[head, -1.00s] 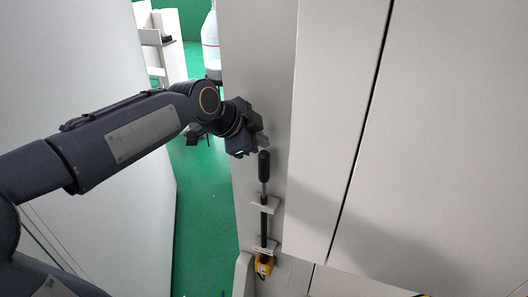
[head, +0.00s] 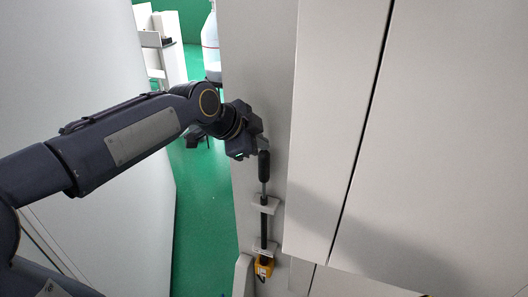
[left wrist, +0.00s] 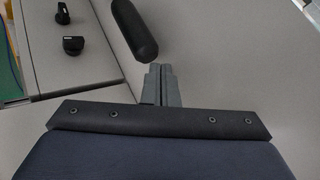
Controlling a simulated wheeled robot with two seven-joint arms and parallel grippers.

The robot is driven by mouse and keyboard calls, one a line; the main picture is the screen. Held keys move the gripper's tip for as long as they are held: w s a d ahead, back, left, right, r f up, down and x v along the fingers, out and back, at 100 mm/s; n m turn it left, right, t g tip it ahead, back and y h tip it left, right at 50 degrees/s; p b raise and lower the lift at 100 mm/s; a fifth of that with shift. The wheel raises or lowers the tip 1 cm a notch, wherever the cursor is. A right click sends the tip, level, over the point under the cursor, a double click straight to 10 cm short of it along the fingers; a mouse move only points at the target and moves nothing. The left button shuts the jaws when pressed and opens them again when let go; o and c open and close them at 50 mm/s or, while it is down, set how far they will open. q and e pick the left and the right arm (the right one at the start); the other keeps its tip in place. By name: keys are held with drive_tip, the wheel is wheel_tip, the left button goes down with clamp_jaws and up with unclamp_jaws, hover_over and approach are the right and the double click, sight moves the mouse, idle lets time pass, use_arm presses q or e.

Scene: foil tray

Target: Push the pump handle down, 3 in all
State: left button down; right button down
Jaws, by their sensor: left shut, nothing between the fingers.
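The pump handle (head: 264,165) is a black upright grip on a thin metal rod, at the top of a dark pump tube (head: 264,228) held by brackets against the grey panel. A yellow part (head: 264,267) sits at the tube's foot. My left gripper (head: 263,143) is shut and empty, with its fingertips close to the top of the handle in the head view. In the left wrist view the closed fingers (left wrist: 161,85) are just below the black handle (left wrist: 133,27); I cannot tell whether they touch it. My right gripper is out of view.
The grey panel (head: 255,80) stands right behind the pump, with large white cabinet fronts (head: 335,120) to its right. A white wall (head: 70,60) is at left, with green floor (head: 205,230) between.

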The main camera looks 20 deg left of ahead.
sight(259, 160)
use_arm(q)
drive_tip(key=shift+f+b, duration=2.4)
drive_tip(key=shift+f, duration=0.25)
idle(1.6)
drive_tip(key=shift+r, duration=0.1)
drive_tip(key=shift+r+p, duration=2.15)
drive_tip(key=shift+r, duration=0.8)
drive_tip(key=shift+r+p, duration=1.9)
drive_tip(key=shift+r, duration=0.7)
drive_tip(key=shift+f, duration=0.15)
